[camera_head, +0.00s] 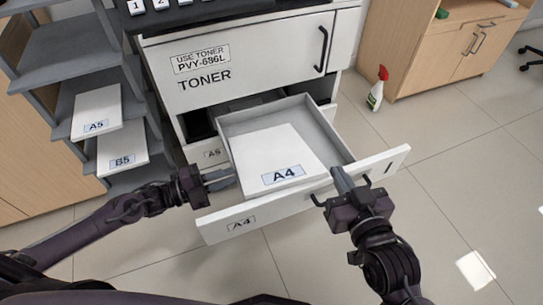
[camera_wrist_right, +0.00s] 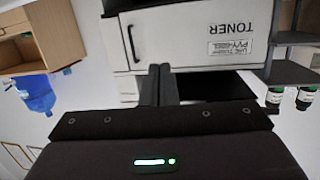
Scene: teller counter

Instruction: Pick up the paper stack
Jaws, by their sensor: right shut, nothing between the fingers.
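A white paper stack labelled A4 (camera_head: 270,150) lies flat in the pulled-out drawer (camera_head: 348,154) of the toner cabinet. My left gripper (camera_head: 236,179) is just left of the drawer, beside its left wall, and its two fingers look apart with nothing between them. My right gripper (camera_head: 337,172) is at the drawer's right front, near the front panel and handle. Its fingers are shut and empty. In the right wrist view its closed fingers (camera_wrist_right: 160,75) point at the cabinet, which shows upside down; the A4 stack cannot be made out there.
A grey shelf at left holds stacks labelled A5 (camera_head: 97,112) and B5 (camera_head: 122,148). The toner cabinet door (camera_head: 250,60) is closed above the drawer. A spray bottle (camera_head: 376,90) stands on the floor beside a wooden cabinet (camera_head: 425,60).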

